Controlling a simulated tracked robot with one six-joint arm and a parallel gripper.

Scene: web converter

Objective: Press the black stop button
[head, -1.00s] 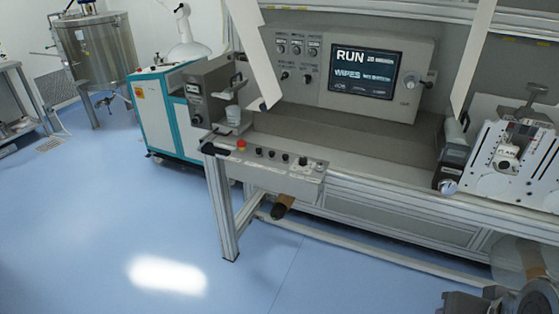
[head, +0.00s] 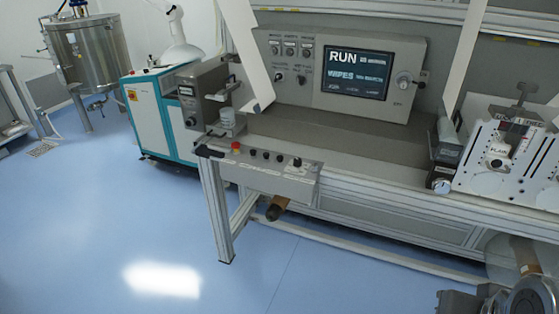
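A slanted grey control panel (head: 255,170) sticks out at the front left of the machine bench. Along its top are a red button (head: 236,147), several small black buttons (head: 266,155) and a larger black knob (head: 297,162) near the right end. Their labels are too small to read, so I cannot tell which black one is the stop button. Nothing touches or covers the panel. My gripper's fingers do not show.
A screen (head: 357,73) reads RUN and WIPES. White web strips (head: 245,55) hang in front of the machine. The bench leg (head: 215,210) stands below the panel. A teal and white cabinet (head: 155,115) is behind left. The blue floor (head: 110,225) at front left is clear.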

